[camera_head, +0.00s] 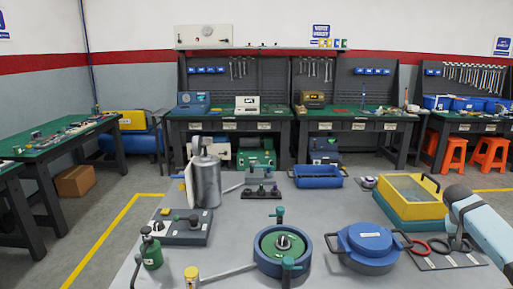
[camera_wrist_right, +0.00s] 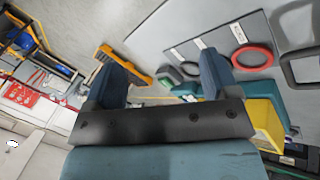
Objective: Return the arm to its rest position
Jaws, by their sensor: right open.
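My right arm (camera_head: 482,226) comes in from the right edge in the head view, above the right side of the grey table (camera_head: 215,262). In the right wrist view my right gripper (camera_wrist_right: 157,62) shows two blue-grey fingers spread wide with nothing between them. A tabletop with a red ring (camera_wrist_right: 252,57) lies beyond the fingers, apart from them. My left gripper is in neither view.
The grey table holds a round green-and-blue fixture (camera_head: 282,250), a blue lidded pot (camera_head: 368,247), a yellow clear-lidded box (camera_head: 410,197), a blue tray (camera_head: 317,176) and a metal cylinder (camera_head: 207,183). Green workbenches (camera_head: 230,113) line the back wall.

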